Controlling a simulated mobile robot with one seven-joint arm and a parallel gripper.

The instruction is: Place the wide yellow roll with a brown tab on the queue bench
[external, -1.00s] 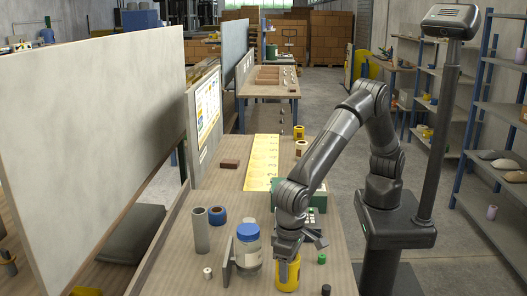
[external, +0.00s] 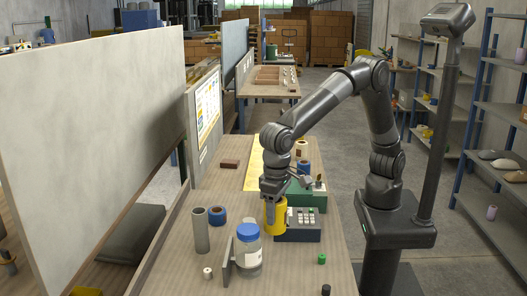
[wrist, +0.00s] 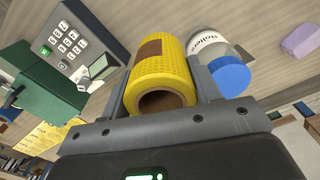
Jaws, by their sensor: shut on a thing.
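The wide yellow roll (external: 276,217) is held upright between the fingers of my gripper (external: 274,206), above the near bench and beside the grey keypad device. In the wrist view the yellow roll (wrist: 161,77) shows its brown tab (wrist: 148,49) and hollow brown core, with a finger of my gripper (wrist: 160,92) on each side. The near bench (external: 190,262) has a wood-look top. A second bench (external: 262,94) with brown trays stands farther back; no label shows which one is the queue bench.
The keypad device (external: 300,227) and green box (external: 313,196) are close right. A brown block (external: 230,164) lies farther back.

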